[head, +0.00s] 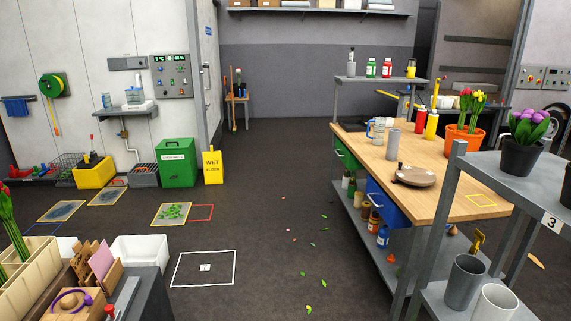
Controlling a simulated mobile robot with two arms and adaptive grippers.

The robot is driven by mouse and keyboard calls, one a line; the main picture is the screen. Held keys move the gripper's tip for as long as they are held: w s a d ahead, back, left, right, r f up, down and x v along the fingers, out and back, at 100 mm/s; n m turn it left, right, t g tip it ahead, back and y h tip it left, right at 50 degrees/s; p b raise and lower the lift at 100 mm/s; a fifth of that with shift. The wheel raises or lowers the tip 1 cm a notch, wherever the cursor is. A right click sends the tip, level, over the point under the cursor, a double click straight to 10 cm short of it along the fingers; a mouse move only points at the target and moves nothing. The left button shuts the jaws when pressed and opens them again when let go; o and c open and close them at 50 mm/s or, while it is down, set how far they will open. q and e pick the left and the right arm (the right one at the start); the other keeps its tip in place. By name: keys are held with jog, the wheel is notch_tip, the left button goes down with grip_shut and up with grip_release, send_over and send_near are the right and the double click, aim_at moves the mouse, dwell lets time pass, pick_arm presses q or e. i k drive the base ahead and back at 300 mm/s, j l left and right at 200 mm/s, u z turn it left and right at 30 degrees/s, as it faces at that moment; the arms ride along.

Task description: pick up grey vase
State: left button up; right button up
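A grey cylindrical vase (464,284) stands upright on the lower shelf of the grey rack at the bottom right. A white vase (495,304) stands close beside it, to the right and nearer to me, cut off by the bottom edge. Another grey cylinder (393,145) stands upright on the wooden workbench; I cannot tell whether it is a vase too. Neither of my grippers is in view.
The workbench (452,190) holds cans, bottles, an orange pot of tulips and a round turntable. The rack's upper shelf (480,166) holds a dark pot of purple tulips above the vases. Crates and trays stand at the bottom left. The middle floor is mostly clear, with scattered leaves.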

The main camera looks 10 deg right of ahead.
aim_at(394, 134)
jog(key=i+z, duration=0.1)
jog(key=i, duration=1.05)
jog(key=i+j+z, duration=0.1)
jog(key=i, duration=1)
jog(key=i+z, duration=0.35)
jog(key=i, duration=0.2)
jog(key=i+j+z, duration=0.25)
jog(key=i+z, duration=0.15)
jog(key=i, duration=0.15)
